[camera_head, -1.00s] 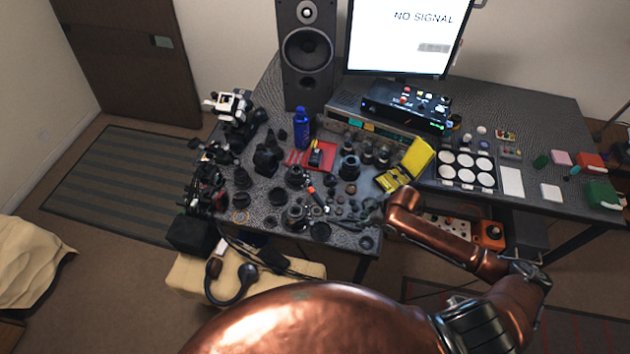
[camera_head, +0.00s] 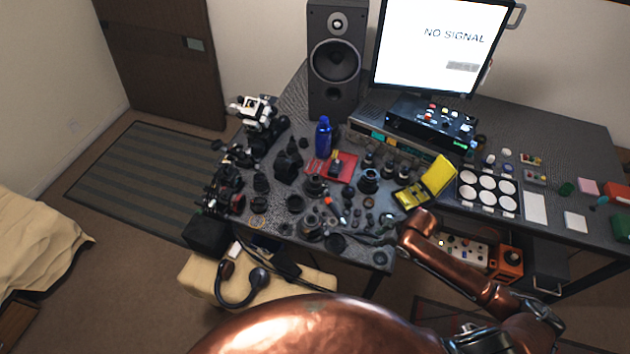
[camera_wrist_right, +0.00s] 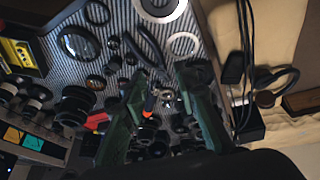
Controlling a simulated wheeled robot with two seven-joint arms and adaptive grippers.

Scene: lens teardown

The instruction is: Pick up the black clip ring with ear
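Several dark rings lie among the lens parts on the desk. I cannot tell which is the black clip ring with ear, as no ear can be made out. A dark disc or ring (camera_head: 336,243) lies near the front edge in the head view. My right gripper (camera_head: 368,238) is low over the desk's front part. In the right wrist view its two green fingers (camera_wrist_right: 160,90) are spread apart. An orange-tipped tool (camera_wrist_right: 150,103) and small parts show between them, apparently not gripped. My left gripper is not in view.
The desk (camera_head: 545,150) is crowded with lens parts around my right gripper.

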